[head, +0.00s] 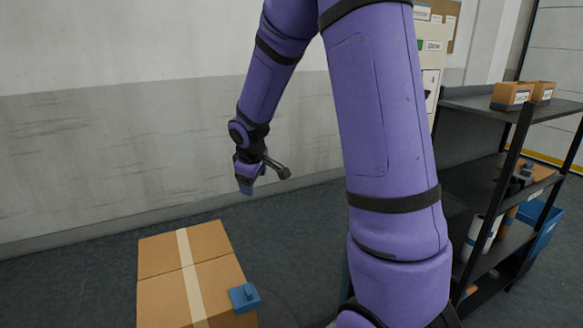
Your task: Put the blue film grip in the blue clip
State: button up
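My gripper (248,178) hangs in the air, above and beyond the cardboard box. The fingers themselves are small and partly hidden. A blue block-like fixture with a raised middle (243,296), which looks like the blue clip, sits at the right edge of the box top, well below and apart from my gripper. Its opening cannot be made out.
The taped cardboard box (160,275) stands at the lower left. A wall (120,130) runs behind. Floor shows between box and wall.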

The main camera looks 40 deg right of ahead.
jog(key=s+a+r+m, duration=0.2)
jog(key=s+a+r, duration=0.1)
jog(key=s+r, duration=0.4)
jog(key=s+a+r+m, duration=0.1)
jog(key=s+a+r, duration=0.3)
jog(key=s+r, duration=0.2)
jog(key=s+a+r+m+y, duration=0.1)
jog(key=s+a+r, duration=0.1)
jog(key=s, duration=0.6)
jog(key=s+a+r+m+t+y, duration=0.1)
jog(key=s+a+r, duration=0.1)
jog(key=s, duration=0.6)
jog(key=shift+a+t+y, duration=0.3)
jog(key=shift+a, duration=0.45)
jog(key=shift+r, duration=0.1)
